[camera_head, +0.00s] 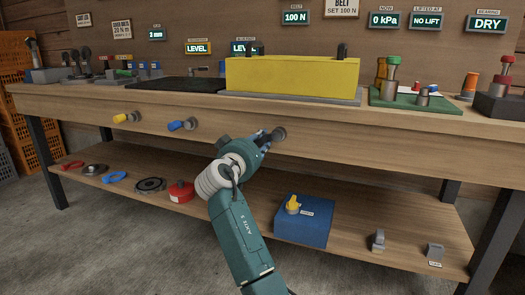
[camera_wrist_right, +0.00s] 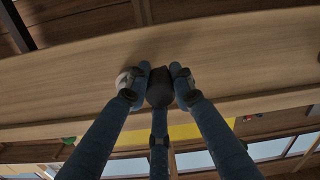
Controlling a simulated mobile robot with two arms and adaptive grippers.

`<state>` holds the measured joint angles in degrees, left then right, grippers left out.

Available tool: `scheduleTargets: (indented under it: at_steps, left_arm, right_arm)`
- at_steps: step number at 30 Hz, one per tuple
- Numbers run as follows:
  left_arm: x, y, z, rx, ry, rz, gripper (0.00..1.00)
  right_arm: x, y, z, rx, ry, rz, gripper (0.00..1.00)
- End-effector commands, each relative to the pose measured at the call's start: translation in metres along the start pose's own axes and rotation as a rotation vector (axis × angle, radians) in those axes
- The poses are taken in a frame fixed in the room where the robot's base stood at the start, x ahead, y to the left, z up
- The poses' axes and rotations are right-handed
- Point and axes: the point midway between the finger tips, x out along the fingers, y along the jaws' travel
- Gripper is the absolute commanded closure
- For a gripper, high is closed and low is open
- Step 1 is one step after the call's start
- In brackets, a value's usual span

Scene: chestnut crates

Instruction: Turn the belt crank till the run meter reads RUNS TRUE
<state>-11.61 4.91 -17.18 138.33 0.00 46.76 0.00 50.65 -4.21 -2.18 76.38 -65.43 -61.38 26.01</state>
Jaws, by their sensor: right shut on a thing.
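My right gripper (camera_head: 268,137) is at the front edge of the bench, shut on a dark round knob (camera_head: 280,133), likely the belt crank. In the right wrist view the dark knob (camera_wrist_right: 160,87) sits between the fingertips of the gripper (camera_wrist_right: 158,80). A belt sign (camera_head: 342,7) reads SET 100 N and is cut off at the top. Below and left of it, a display (camera_head: 295,18) reads 100 N. I cannot tell which display is the run meter. My left gripper is not in view.
A yellow block (camera_head: 292,76) lies on the bench behind the gripper. Yellow (camera_head: 127,118) and blue (camera_head: 182,125) knobs stick out of the front edge to the left. The lower shelf holds a blue box (camera_head: 304,222) and a red pot (camera_head: 181,192). Orange crates (camera_head: 18,110) stand at left.

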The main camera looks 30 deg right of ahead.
Motion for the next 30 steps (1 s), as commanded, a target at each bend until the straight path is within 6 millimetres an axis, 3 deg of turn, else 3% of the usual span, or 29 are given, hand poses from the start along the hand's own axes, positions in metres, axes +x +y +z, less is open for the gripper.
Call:
scheduleTargets:
  at_steps: [15, 30]
  left_arm:
    - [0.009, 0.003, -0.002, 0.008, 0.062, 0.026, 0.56]
    - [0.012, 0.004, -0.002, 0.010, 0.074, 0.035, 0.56]
  right_arm:
    - [-0.002, 0.005, -0.021, 0.414, 0.019, -0.008, 1.00]
    - [-0.001, 0.009, -0.028, 0.538, 0.024, -0.008, 1.00]
